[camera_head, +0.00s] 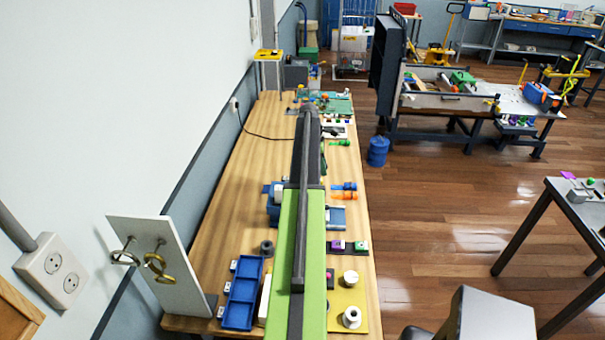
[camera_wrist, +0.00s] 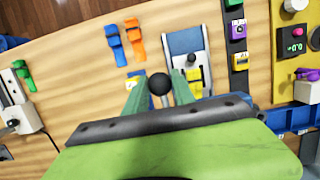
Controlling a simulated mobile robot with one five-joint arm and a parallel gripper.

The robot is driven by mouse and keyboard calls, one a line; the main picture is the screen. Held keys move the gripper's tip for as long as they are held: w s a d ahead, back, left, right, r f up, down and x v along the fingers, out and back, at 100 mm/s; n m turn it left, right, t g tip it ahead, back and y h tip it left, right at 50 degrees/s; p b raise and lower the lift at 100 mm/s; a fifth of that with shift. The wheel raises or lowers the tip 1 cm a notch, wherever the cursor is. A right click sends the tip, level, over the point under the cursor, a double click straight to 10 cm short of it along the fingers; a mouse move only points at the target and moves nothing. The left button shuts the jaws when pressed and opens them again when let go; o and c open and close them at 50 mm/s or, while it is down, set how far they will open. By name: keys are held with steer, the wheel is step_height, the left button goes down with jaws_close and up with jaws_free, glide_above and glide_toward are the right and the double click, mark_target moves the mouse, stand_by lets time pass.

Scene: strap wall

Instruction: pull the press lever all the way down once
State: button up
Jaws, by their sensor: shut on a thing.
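In the wrist view a round black knob (camera_wrist: 159,84), which looks like the press lever's end, sits between the two green fingers of my gripper (camera_wrist: 157,91). The gripper is shut on it. The lever's shaft and most of the press are hidden behind the gripper and my wrist. In the head view a blue body with a grey part, probably the press (camera_head: 273,212), shows on the bench just left of my green arm. My arm hides its right side and the gripper there.
The wooden bench (camera_head: 222,207) runs along the wall. Orange and blue clips (camera_wrist: 135,42) and a blue-grey plate with a small black knob (camera_wrist: 187,48) lie beyond the fingers.

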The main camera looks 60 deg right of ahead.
steer(key=shift+s+b+x, duration=0.15)
steer(key=shift+b+x, duration=0.55)
steer(key=shift+x, duration=0.1)
steer(key=shift+s+b+x, duration=0.15)
steer(key=shift+b+x, duration=0.5)
steer(key=shift+x, duration=0.2)
steer(key=shift+d, duration=0.15)
steer(key=shift+b+x, duration=1.75)
steer(key=shift+b, duration=0.05)
steer(key=shift+f, duration=0.1)
steer(key=b+x, duration=0.2)
steer(key=b, duration=0.1)
steer(key=shift+w+f, duration=0.3)
steer(key=shift+f, duration=0.3)
steer(key=shift+w+f+b, duration=0.15)
steer(key=shift+f+b, duration=1)
steer(key=shift+b, duration=0.15)
